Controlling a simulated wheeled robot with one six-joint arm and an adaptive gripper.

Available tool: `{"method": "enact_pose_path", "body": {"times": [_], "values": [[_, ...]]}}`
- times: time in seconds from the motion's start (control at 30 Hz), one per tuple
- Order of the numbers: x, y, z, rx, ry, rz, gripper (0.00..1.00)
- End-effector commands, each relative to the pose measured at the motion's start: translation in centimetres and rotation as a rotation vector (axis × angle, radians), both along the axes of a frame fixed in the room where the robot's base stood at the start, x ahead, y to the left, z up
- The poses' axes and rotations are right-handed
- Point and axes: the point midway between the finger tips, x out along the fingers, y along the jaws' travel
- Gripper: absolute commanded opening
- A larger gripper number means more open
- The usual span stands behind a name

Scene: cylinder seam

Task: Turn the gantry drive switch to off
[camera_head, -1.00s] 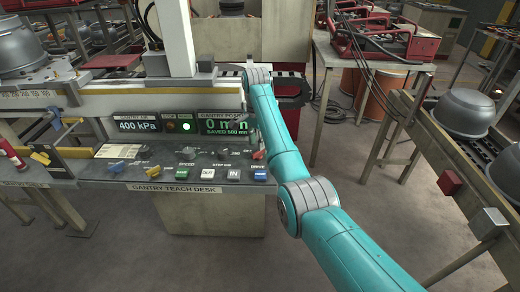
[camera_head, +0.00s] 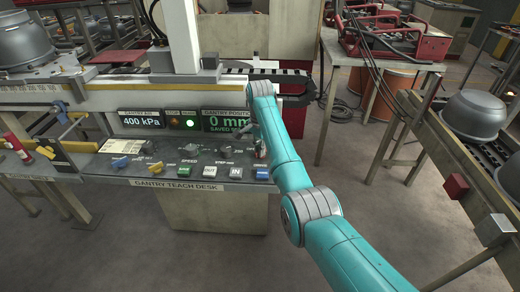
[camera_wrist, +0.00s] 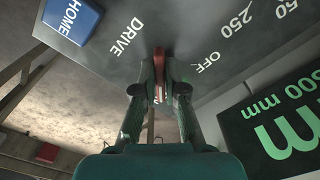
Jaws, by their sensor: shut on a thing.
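The gantry drive switch has a red handle (camera_wrist: 159,58) on the grey desk panel, between the printed words DRIVE and OFF in the wrist view. My gripper (camera_wrist: 160,84) is shut on this handle, with a dark finger on either side. The handle's lower part is hidden between the fingers, and I cannot tell exactly which mark it points to. In the head view my gripper (camera_head: 261,150) is at the right end of the gantry teach desk (camera_head: 150,184), where the arm and fingers mostly cover the switch.
A blue HOME button (camera_wrist: 72,20) is close to the switch. The display (camera_head: 226,121) behind reads 0 mm. A pot (camera_head: 474,115) stands on the bench at right, with open floor between.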

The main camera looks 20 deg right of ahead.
Motion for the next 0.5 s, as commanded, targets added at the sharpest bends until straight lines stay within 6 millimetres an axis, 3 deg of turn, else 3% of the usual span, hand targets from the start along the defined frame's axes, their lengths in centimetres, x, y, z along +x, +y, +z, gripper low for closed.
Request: {"method": "enact_pose_path", "body": {"times": [0.27,0.5], "values": [[-0.02,-0.02,0.01,0.000,0.000,0.032,0.00],[-0.10,-0.07,0.00,0.000,0.000,0.160,0.00]]}}
